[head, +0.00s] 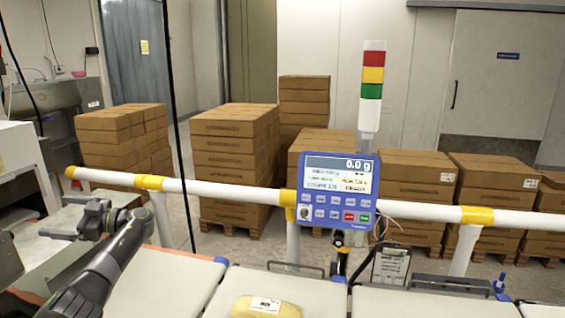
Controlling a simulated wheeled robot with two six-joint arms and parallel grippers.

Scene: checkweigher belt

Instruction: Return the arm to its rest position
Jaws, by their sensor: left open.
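My left arm comes in from the lower left, and my left gripper (62,219) is open and empty. It is raised near the white rail at the left, apart from the belts. A yellow pack (285,311) with a white label lies on the middle belt section (228,296), cut off by the bottom edge of the head view. The blue weigher display (337,188) reads 0.0 g. My right gripper is not in view.
A white rail (210,188) with yellow joints runs across behind the belts. A red, yellow and green signal tower (372,75) rises behind the display. Stacked cartons (223,160) stand beyond the rail. The left belt section (165,285) is clear.

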